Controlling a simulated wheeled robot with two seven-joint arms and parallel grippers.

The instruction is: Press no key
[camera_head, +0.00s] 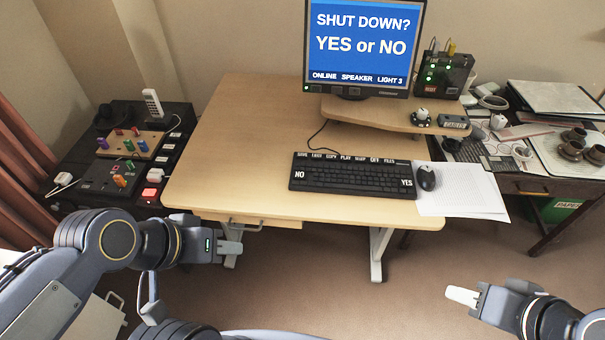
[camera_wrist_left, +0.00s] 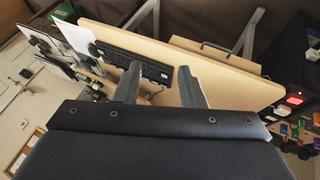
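The black keyboard (camera_head: 352,177) lies on the wooden desk, with a white NO label (camera_head: 299,174) at its left end and a YES label (camera_head: 406,182) at its right end. It also shows in the left wrist view (camera_wrist_left: 150,70). The monitor (camera_head: 362,45) reads "SHUT DOWN? YES or NO". My left gripper (camera_head: 232,240) is in front of the desk's front left edge, apart from the keyboard. In the left wrist view its two fingers (camera_wrist_left: 158,70) stand apart with nothing between them. My right gripper (camera_head: 463,296) is low at the right, away from the desk; its finger gap cannot be made out.
A mouse (camera_head: 426,178) and white papers (camera_head: 462,190) lie right of the keyboard. A raised shelf (camera_head: 375,116) stands behind it. A black side unit (camera_head: 75,150) with switches and a red button (camera_head: 150,193) is at the left. The desk left of the keyboard (camera_head: 230,150) is clear.

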